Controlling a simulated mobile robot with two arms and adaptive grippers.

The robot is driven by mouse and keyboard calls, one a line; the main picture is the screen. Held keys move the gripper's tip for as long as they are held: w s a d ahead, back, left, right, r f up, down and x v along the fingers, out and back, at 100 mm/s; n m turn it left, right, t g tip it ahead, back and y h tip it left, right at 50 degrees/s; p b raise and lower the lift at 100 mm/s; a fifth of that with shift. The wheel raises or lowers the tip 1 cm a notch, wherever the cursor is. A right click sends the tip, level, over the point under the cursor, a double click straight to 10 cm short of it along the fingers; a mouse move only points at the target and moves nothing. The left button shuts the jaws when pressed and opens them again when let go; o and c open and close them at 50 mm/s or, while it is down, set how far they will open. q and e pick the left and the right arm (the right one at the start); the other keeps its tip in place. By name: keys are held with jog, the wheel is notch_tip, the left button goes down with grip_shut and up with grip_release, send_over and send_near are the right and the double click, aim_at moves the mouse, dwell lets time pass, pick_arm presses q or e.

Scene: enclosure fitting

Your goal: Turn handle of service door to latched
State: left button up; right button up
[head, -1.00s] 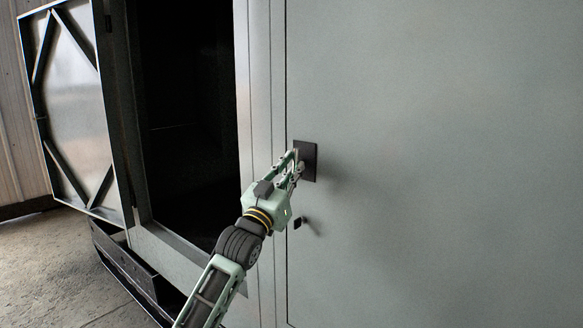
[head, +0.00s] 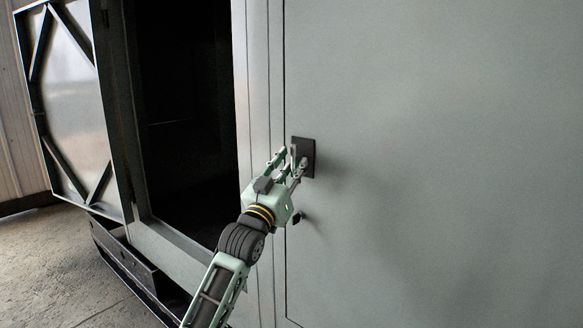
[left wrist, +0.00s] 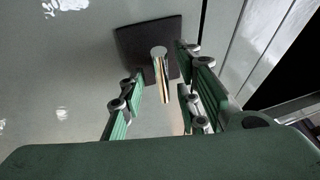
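The service door (head: 430,120) is a large grey-green panel, flush with its frame in the head view. Its handle (head: 293,157) is a light metal lever on a dark square plate (head: 309,146) near the door's left edge, and looks upright. In the left wrist view the lever (left wrist: 162,80) runs down from a round pivot on the plate (left wrist: 130,42). My left gripper (head: 292,158) is at the handle with its fingers apart, one on each side of the lever. The wrist view shows gaps between fingers and lever. My right gripper is not in view.
A small dark fitting (head: 297,219) sits on the door below the handle. To the left is a dark opening (head: 185,100) in the enclosure, with a braced door (head: 75,90) swung open. The concrete floor (head: 45,265) is clear at lower left.

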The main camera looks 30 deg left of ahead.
pick_arm(q)
jog(key=v, duration=1.2)
dwell(0.5)
